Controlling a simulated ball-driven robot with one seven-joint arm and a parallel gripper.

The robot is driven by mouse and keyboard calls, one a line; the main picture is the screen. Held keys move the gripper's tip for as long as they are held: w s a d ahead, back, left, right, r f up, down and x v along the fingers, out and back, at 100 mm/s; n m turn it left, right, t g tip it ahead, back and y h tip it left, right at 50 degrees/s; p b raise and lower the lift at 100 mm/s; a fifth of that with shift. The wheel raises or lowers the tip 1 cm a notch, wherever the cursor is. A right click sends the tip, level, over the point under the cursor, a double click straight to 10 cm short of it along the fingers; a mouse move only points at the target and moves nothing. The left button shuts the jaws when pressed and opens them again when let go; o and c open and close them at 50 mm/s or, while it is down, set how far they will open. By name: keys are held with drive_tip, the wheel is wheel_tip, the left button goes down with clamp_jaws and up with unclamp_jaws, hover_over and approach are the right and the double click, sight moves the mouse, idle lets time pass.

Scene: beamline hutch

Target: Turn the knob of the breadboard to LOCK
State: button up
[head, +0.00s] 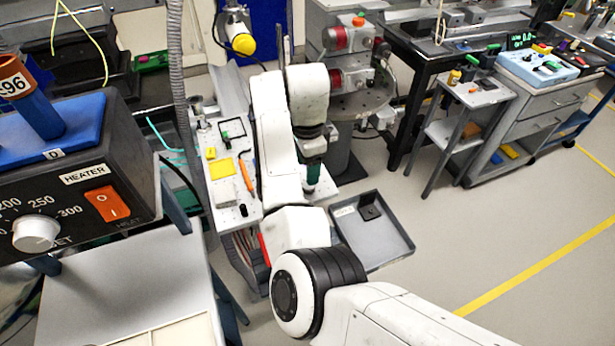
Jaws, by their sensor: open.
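The breadboard (222,196) is a pale plate with small holes, left of my arm in the head view. My arm hides its right part. A small black upright piece (243,210) stands near its front edge; I cannot tell whether it is the knob, and no LOCK marking is readable. My gripper (313,178) points down to the right of the breadboard, at the dark and green end of my arm. It is open; its fingertips are small and partly hidden, and I cannot see anything between them.
On the breadboard lie a yellow block (220,169), an orange tool (246,175) and a black frame (232,132). A grey tray (395,245) is to the right. A heater box (80,160) stands close at left. Open floor (480,230) lies at right.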

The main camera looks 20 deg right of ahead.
drive_tip(key=shift+r, duration=2.25)
drive_tip(key=s+d+f+n+h, duration=0.2)
drive_tip(key=s+d+f+n, duration=0.6)
drive_tip(key=s+d+f, duration=0.65)
drive_tip(key=s+a+f+n+y, duration=0.1)
drive_tip(key=s+a+n, duration=0.2)
drive_tip(key=s, duration=0.9)
drive_tip(key=s+a+f+n+t, duration=0.1)
drive_tip(key=s+n, duration=0.5)
drive_tip(key=s, duration=0.6)
drive_tip(key=shift+s+a+f+n+y, duration=0.15)
drive_tip(key=shift+a+f+n+y, duration=0.3)
drive_tip(key=shift+a, duration=0.6)
drive_tip(key=shift+c, duration=0.3)
